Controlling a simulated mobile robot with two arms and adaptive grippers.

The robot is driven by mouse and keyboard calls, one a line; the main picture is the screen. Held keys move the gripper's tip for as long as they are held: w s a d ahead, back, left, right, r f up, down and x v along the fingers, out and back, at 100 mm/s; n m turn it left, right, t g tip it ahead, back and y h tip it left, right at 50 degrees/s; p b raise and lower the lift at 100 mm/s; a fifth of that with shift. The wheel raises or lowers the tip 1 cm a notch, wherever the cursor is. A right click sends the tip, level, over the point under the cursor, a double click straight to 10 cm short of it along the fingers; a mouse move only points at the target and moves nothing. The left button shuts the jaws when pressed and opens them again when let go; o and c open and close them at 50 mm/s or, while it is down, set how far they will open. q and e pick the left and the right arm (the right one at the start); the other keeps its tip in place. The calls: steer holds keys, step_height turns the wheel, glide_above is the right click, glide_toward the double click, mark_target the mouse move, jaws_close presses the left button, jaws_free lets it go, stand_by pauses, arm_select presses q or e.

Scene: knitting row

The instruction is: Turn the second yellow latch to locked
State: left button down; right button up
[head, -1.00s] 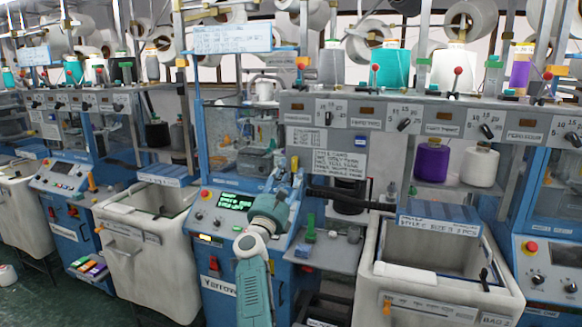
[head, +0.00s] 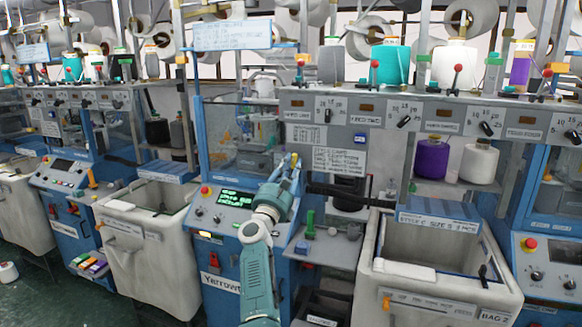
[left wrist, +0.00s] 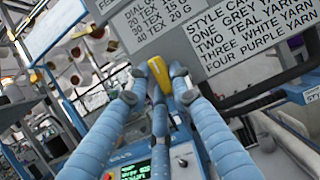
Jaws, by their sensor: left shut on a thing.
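My left gripper (head: 291,166) is raised in front of the middle blue knitting machine. The handle stands steeply, leaning slightly. In the head view only a small piece of the yellow latch (head: 295,159) shows above the fingers; its base is hidden. I cannot tell whether it is locked. My right gripper is in neither view.
A control panel with a green-lit display (head: 235,198) sits left of my arm. A dark horizontal bar (head: 345,197) runs right of the gripper. A grey shelf (head: 325,255) and an open white bin (head: 372,255) stand at the lower right. Text cards hang behind.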

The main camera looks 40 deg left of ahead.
arm_select(q)
steer(key=m+h+b, duration=0.1)
steer(key=m, duration=0.1)
steer(key=m+h+b, duration=0.1)
steer(key=m, duration=0.1)
steer(key=m+h+b, duration=0.1)
steer(key=m, duration=0.1)
steer(key=shift+s+a+b, duration=0.1)
steer(key=shift+a+b, duration=0.15)
steer(key=shift+b, duration=0.15)
steer(key=m+h+b, duration=0.2)
steer(key=m, duration=0.2)
steer(key=shift+r, duration=0.1)
steer(key=m, duration=0.1)
steer(key=m+h+b, duration=0.1)
steer(key=m, duration=0.1)
steer(key=shift+a+r+m+h, duration=0.1)
steer(key=shift+r+m+h, duration=0.05)
steer(key=shift+m+h, duration=0.15)
steer(key=shift+r+m+g+h, duration=0.25)
steer(key=shift+m+g, duration=0.3)
steer(key=shift+m, duration=0.9)
steer(key=shift+r+m+g+h, duration=0.1)
steer(key=shift+m+g+h, duration=0.35)
steer(key=shift+m, duration=1.05)
steer(key=shift+r+m+g+h, duration=0.15)
steer(key=shift+m+g, duration=0.55)
steer(key=shift+m, duration=0.75)
